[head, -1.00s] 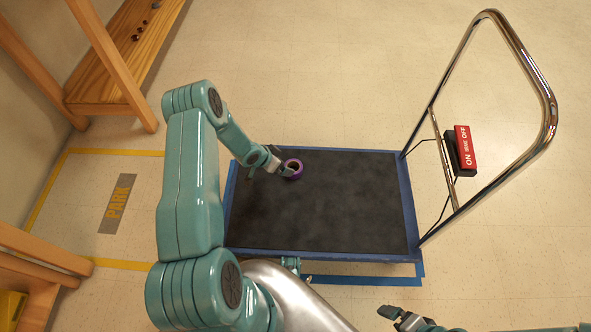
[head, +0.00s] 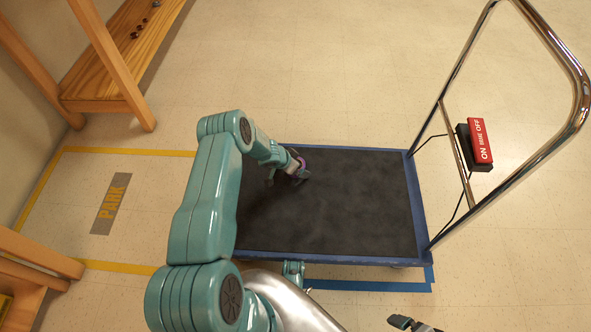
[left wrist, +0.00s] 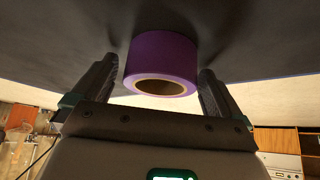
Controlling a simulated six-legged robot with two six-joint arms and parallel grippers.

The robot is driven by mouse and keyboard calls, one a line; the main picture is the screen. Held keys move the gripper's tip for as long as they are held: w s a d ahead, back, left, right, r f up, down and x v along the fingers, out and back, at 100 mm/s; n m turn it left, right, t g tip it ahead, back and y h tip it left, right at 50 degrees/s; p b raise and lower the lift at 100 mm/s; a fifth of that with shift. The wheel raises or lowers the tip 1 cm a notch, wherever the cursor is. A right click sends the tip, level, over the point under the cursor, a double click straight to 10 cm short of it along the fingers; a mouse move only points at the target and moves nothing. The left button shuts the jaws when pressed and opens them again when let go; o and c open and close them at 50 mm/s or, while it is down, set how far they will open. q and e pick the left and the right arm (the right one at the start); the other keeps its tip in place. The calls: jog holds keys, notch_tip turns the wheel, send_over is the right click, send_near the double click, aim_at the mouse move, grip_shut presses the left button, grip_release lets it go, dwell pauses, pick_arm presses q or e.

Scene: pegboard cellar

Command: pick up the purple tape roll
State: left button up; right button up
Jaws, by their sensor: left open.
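The purple tape roll (head: 302,164) lies on the dark deck of the platform trolley (head: 330,256), near its far left part, and is partly hidden by my left gripper (head: 287,174) in the head view. In the left wrist view the tape roll (left wrist: 162,57) is between the two fingers of the left gripper (left wrist: 158,72), its pale cardboard core facing the camera. The fingers are open, one on each side of the roll. My right gripper (head: 402,322) shows only partly at the bottom edge of the head view, away from the roll; its opening cannot be made out.
The trolley's chrome handle (head: 573,62) rises at the right, with a red brake pedal (head: 480,141) at its base. A wooden bench (head: 115,80) stands at the upper left. A PARK label (head: 111,204) is on the floor. The rest of the deck is clear.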

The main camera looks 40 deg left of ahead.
pick_arm(q)
jog(key=c, duration=1)
jog(key=shift+c, duration=0.2)
jog(key=shift+r, duration=0.15)
